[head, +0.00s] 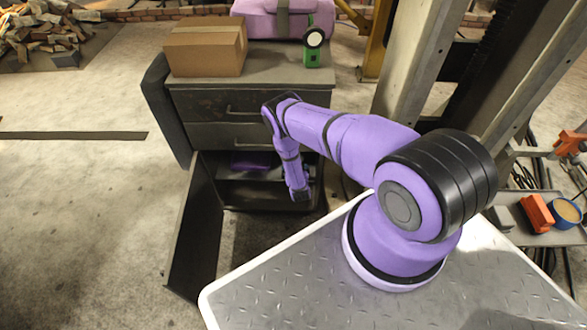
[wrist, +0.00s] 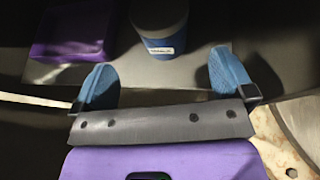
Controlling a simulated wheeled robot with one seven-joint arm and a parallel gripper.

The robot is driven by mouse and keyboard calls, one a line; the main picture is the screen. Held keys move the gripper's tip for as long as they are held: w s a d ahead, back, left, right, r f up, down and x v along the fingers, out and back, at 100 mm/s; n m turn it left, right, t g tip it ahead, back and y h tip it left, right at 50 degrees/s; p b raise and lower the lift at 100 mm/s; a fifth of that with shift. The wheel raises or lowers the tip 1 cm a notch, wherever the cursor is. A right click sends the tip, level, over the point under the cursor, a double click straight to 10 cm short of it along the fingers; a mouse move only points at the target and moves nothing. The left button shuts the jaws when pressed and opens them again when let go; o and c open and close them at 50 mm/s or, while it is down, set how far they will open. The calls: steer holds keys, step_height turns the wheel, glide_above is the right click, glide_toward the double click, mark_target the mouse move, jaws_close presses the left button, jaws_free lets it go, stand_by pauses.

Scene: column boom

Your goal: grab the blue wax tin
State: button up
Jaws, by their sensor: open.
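A blue cylindrical tin (wrist: 162,28) with a small white label stands on a dark shelf, at the top middle of the wrist view. The label is too small to read. My gripper (wrist: 160,72) is open, its two blue fingertips wide apart. The tin is ahead of the gap between them, and nothing is held. In the head view my gripper (head: 301,194) hangs low at the cabinet's open lower compartment. I cannot make out the tin in the compartment there; my arm covers part of it.
A purple box (wrist: 72,35) sits left of the tin. The dark cabinet (head: 225,104) has its door (head: 195,240) swung open at left; a cardboard box (head: 205,50) and green device (head: 312,55) stand on top. A blue-rimmed round container (head: 567,211) sits on a shelf at right.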

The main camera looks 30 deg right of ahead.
steer(key=shift+x, duration=5.4)
steer(key=shift+s, duration=0.1)
steer(key=c, duration=0.9)
steer(key=shift+a, duration=0.1)
